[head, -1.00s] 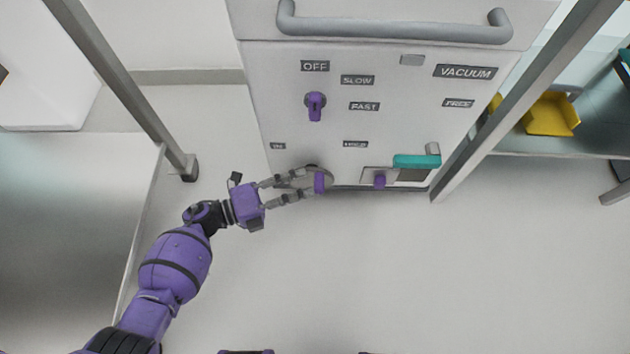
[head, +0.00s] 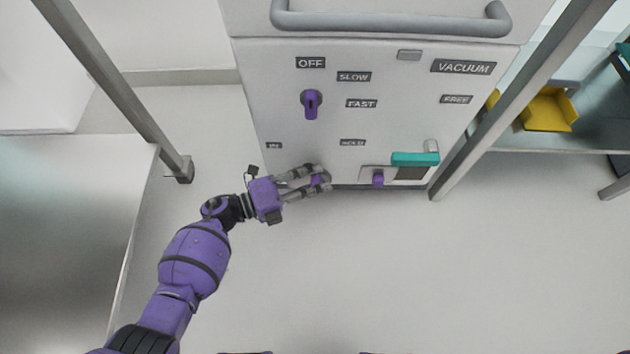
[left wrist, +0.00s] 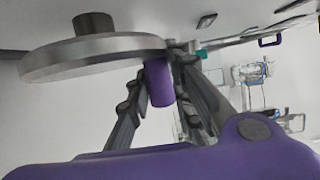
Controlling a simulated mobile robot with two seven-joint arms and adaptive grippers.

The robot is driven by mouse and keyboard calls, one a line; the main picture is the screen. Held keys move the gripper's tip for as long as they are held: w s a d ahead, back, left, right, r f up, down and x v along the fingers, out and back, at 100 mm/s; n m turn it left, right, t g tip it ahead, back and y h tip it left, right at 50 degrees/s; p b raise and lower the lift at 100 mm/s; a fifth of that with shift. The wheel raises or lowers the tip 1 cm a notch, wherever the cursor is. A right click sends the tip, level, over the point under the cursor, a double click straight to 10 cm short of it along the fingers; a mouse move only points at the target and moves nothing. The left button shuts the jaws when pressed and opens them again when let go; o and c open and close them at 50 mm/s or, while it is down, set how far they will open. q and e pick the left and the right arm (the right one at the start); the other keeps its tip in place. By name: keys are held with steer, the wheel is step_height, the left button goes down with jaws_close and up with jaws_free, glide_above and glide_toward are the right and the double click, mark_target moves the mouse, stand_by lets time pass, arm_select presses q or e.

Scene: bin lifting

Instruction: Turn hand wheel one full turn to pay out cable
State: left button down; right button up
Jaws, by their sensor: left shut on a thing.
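The hand wheel is a grey metal disc low on the front of the white cabinet; it shows best in the left wrist view (left wrist: 95,57), with a dark hub above it. Its purple handle (left wrist: 159,82) stands out from the rim. In the head view the handle (head: 317,180) sits between my left fingertips, and the fingers cover most of the wheel. My left gripper (head: 322,179) reaches in from the left and is shut on this handle. My right gripper is not in view.
The cabinet (head: 290,128) has a purple selector knob (head: 311,104), several labels and a grey bar handle (head: 390,25) on top. Right of the wheel are a small purple knob (head: 378,178) and a teal handle (head: 415,159). Grey posts flank the cabinet; the floor in front is clear.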

arm_select(q)
steer(key=shift+f, duration=0.1)
steer(key=shift+f+b, duration=0.15)
steer(key=shift+b, duration=0.3)
steer(key=h+b, duration=0.1)
steer(key=b, duration=0.3)
steer(key=shift+a+n+t+h, duration=0.3)
steer(key=shift+a+n+t, duration=0.1)
steer(key=shift+s+a+r+n+t+h+b, duration=0.1)
steer(key=shift+a+r+n+t+h+b, duration=0.15)
steer(key=shift+n+t+h, duration=0.25)
steer(key=shift+a+r+n+t+h+b, duration=0.1)
steer(key=shift+a+n+t+h, duration=0.15)
steer(key=shift+h, duration=0.45)
steer(key=c, duration=1.6)
jaws_free()
steer(key=shift+c, duration=0.2)
steer(key=shift+o, duration=0.3)
steer(key=shift+r, duration=0.1)
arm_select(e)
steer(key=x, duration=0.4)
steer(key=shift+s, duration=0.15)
